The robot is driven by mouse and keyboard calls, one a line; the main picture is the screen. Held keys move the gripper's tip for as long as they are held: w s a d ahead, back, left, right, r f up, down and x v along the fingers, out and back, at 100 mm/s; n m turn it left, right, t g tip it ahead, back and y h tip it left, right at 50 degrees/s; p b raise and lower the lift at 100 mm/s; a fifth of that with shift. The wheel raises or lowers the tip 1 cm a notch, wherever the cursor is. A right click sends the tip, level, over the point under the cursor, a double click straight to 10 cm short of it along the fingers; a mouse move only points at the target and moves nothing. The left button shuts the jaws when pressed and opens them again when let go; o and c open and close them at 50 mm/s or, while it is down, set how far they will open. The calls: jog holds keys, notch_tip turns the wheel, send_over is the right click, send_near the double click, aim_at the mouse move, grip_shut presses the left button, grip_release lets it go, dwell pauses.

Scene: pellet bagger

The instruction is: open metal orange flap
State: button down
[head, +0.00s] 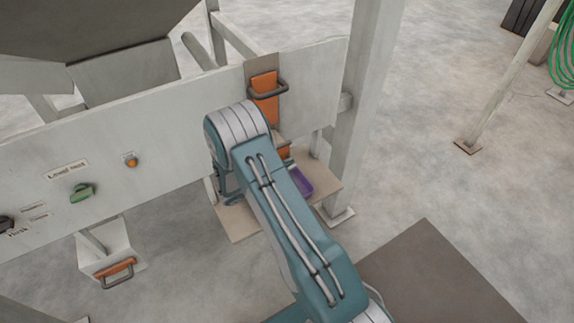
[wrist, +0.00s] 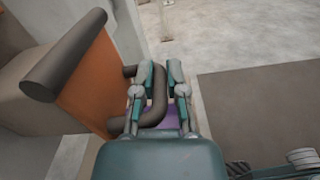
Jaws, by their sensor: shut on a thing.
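In the wrist view an orange metal flap (wrist: 88,85) stands at the left, with a thick dark cylinder (wrist: 62,55) along its upper edge. A dark looped handle (wrist: 157,100) sticks out from its right side. My gripper (wrist: 160,75) has its fingers on both sides of this handle and is shut on it. In the head view my arm covers the gripper and most of the area around it. A small orange piece (head: 284,152) shows beside the arm; I cannot tell how far the flap is swung.
An orange plate with a dark handle (head: 265,82) sits higher on the pale machine panel (head: 180,125). A purple object (head: 301,182) lies on a beige board (head: 240,222) below. A post (head: 365,100) stands right of the panel. A brown mat (head: 435,280) covers floor at lower right.

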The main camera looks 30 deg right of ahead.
jog(key=shift+d+r, duration=0.1)
jog(key=shift+d, duration=0.05)
jog(key=n, duration=0.1)
jog(key=s+r+n, duration=0.1)
jog(key=n, duration=0.1)
jog(key=r+n, duration=0.1)
jog(key=shift+s+d, duration=0.1)
jog(key=shift+s, duration=0.2)
notch_tip(320, 180, up, 7)
jog(key=n, duration=1.3)
jog(key=shift+w+f+n, duration=0.2)
jog(key=shift+w+n, duration=0.1)
jog(key=shift+w, duration=0.1)
